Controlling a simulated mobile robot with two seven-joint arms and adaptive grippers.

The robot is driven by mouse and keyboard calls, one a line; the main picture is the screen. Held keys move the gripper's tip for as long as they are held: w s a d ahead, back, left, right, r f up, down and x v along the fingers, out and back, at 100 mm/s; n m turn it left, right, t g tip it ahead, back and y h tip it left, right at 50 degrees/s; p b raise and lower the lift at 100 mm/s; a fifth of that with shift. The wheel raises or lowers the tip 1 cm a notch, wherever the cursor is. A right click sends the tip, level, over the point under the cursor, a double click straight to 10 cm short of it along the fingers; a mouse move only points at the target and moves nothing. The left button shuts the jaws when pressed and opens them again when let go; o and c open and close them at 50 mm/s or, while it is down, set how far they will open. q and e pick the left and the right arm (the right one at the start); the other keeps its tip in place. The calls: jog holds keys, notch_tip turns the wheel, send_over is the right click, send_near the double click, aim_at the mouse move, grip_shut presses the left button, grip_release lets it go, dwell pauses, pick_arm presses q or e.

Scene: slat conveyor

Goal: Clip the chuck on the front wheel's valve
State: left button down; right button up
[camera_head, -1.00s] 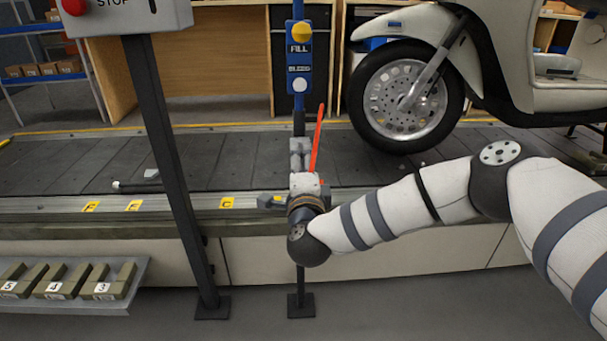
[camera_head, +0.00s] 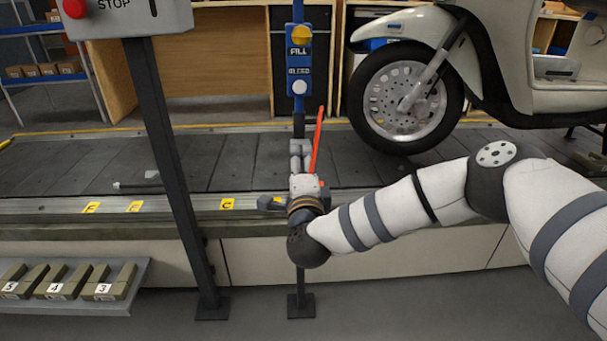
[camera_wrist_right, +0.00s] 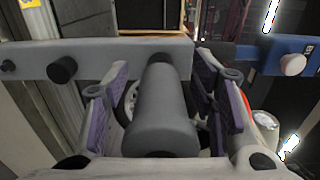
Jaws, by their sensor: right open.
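The front wheel (camera_head: 405,95) of the cream scooter stands on the conveyor at the upper right in the head view. I cannot make out its valve clearly. My right gripper (camera_head: 300,152) is at the post with the blue FILL panel (camera_head: 298,60), left of the wheel. In the right wrist view, my right gripper (camera_wrist_right: 165,100) is open, with its purple-padded fingers on either side of a grey cylinder (camera_wrist_right: 162,115), probably the chuck. The cylinder points towards the camera from a grey bar, and neither finger clearly touches it. My left gripper is not in view.
A thin red-orange rod or hose (camera_head: 317,140) rises beside my right gripper. A STOP box (camera_head: 128,15) on a dark post stands at the left. A shelf (camera_head: 125,298) with numbered blocks is at the lower left. The slats (camera_head: 215,160) left of the post are mostly clear.

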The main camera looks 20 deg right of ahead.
jog(key=shift+w+d+r, duration=0.1)
jog(key=shift+w+r, duration=0.05)
jog(key=shift+r, duration=0.2)
grip_shut()
jog(key=shift+s+p, duration=0.3)
jog(key=shift+f+p+v, duration=0.2)
jog(key=shift+p+v, duration=1.5)
jog(key=shift+v, duration=1.15)
